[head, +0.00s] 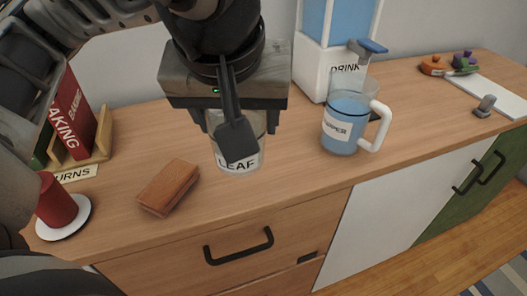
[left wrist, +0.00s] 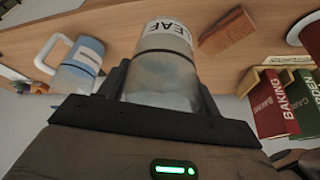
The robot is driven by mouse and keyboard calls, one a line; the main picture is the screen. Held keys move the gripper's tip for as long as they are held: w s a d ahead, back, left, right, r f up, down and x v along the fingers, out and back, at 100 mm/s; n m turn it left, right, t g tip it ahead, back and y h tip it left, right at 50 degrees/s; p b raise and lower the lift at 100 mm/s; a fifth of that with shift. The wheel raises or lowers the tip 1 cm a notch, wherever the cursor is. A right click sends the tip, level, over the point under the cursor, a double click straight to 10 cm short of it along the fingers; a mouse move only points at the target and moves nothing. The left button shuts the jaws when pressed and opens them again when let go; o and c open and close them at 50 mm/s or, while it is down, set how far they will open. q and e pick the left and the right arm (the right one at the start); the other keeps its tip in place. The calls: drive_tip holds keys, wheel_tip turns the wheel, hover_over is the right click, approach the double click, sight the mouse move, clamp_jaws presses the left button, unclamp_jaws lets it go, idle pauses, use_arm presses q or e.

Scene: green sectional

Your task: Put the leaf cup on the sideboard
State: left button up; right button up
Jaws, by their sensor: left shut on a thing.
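The leaf cup (head: 240,162) is a clear cup with a white "LEAF" label. It is upright at the sideboard top (head: 300,170), between the brown block and the blue pitcher; I cannot tell whether its base touches the wood. My left gripper (head: 238,130) is above it, shut on its upper part, and hides its rim. In the left wrist view the cup (left wrist: 165,65) sits between the two fingers (left wrist: 160,88), label facing away from the palm. My right gripper is not in view.
A labelled blue pitcher (head: 340,125) stands close right of the cup, before a drink dispenser (head: 325,60). A brown block (head: 168,187) lies to the left. Farther left are a red cup (head: 56,205) on a saucer and a book rack (head: 100,140). The front edge is near.

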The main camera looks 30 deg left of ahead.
use_arm(q)
drive_tip(key=shift+w+a+f, duration=0.45)
drive_tip(key=shift+w+f, duration=1.5)
drive_tip(key=shift+f, duration=0.1)
drive_tip(key=shift+w+a+f, duration=0.45)
drive_tip(key=shift+w+f, duration=1.5)
drive_tip(key=shift+f, duration=0.05)
drive_tip(key=shift+w+a+f, duration=0.45)
drive_tip(key=shift+w+f, duration=1.5)
drive_tip(key=shift+f, duration=0.1)
drive_tip(key=shift+f+b, duration=0.1)
drive_tip(key=shift+b, duration=0.2)
